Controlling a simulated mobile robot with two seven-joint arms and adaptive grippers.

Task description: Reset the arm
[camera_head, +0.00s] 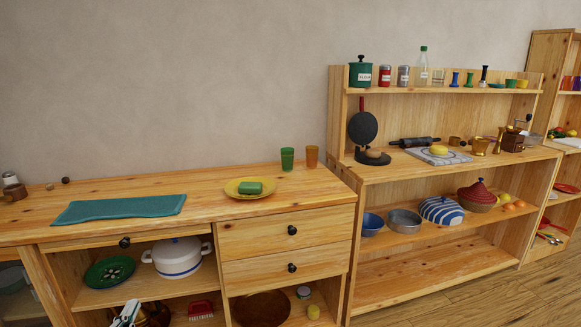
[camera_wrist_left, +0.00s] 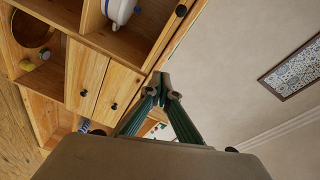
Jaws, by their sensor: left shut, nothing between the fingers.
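My left gripper (camera_wrist_left: 162,88) shows in the wrist view with its green fingers angled inward and their tips together, holding nothing. In the head view only a small pale and green part of it (camera_head: 128,313) seems to show at the bottom left edge, in front of the lower shelf of the wooden counter (camera_head: 220,205). The rest of my left arm is hidden below the picture. My right gripper is in neither view.
On the counter are a teal cloth (camera_head: 120,209), a yellow plate (camera_head: 238,194) with a green sponge (camera_head: 250,188), a green cup (camera_head: 287,158) and an orange cup (camera_head: 312,156). A white pot (camera_head: 177,258) sits below. A stocked shelf unit (camera_head: 435,172) stands right.

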